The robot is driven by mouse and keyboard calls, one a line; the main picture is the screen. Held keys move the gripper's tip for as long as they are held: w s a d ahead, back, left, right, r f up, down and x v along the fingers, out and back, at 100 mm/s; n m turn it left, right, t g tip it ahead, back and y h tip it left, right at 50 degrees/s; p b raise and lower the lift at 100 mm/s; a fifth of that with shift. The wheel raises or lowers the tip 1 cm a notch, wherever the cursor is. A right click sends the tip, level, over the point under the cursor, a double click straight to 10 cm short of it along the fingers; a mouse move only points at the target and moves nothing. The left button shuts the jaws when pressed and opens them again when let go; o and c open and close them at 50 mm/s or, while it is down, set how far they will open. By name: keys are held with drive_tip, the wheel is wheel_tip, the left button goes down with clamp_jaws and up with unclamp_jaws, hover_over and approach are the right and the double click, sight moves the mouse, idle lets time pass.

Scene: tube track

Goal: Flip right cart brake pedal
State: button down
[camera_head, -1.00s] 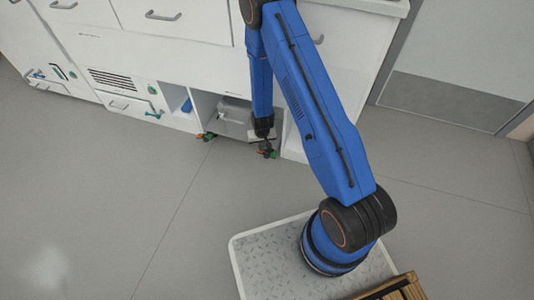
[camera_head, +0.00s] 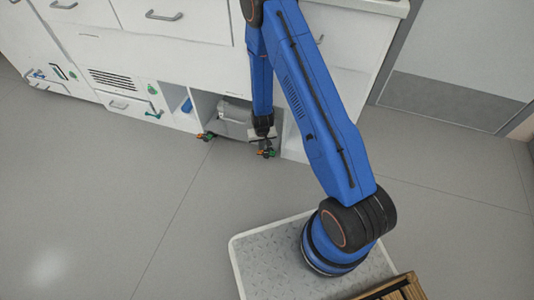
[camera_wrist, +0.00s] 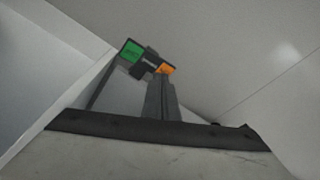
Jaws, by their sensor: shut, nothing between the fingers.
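The grey cart (camera_head: 235,118) stands in the open bay under the white counter. Its right brake pedal (camera_head: 267,152) has green and orange ends and sits low at the bay's front, near the floor. In the wrist view the pedal's green tab (camera_wrist: 132,51) and orange tab (camera_wrist: 165,69) show beyond the cart's dark edge (camera_wrist: 150,128). The left brake pedal (camera_head: 207,136) is at the cart's other front corner. My gripper (camera_head: 264,133) is shut and empty, just above the right pedal in the head view. Its fingertips are small and partly unclear; contact cannot be told.
White drawers and cabinets (camera_head: 130,70) surround the bay. A blue object (camera_head: 187,105) sits in the narrow slot to its left. The grey floor (camera_head: 150,220) in front is clear. A grey-panelled door (camera_head: 445,100) is at the right.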

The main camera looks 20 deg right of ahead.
drive_tip(key=shift+r, duration=2.65)
drive_tip(key=s+r+n+t+y, duration=0.1)
drive_tip(key=s+r, duration=0.2)
drive_tip(key=r, duration=1.5)
drive_tip(key=s+r+y, duration=0.1)
drive_tip(key=s+r, duration=0.2)
drive_tip(key=r, duration=1.4)
drive_tip(key=s+d+r, duration=0.2)
drive_tip(key=s+r, duration=0.4)
drive_tip(key=s, duration=0.3)
drive_tip(key=s+d+r+t+h, duration=0.1)
drive_tip(key=s+d+r, duration=0.1)
drive_tip(key=s+r, duration=0.4)
drive_tip(key=s+d+r+t, duration=0.1)
drive_tip(key=s+d+r, duration=0.2)
drive_tip(key=s+r, duration=0.4)
drive_tip(key=s, duration=0.6)
drive_tip(key=shift+s+h, duration=0.4)
drive_tip(key=shift+r, duration=0.1)
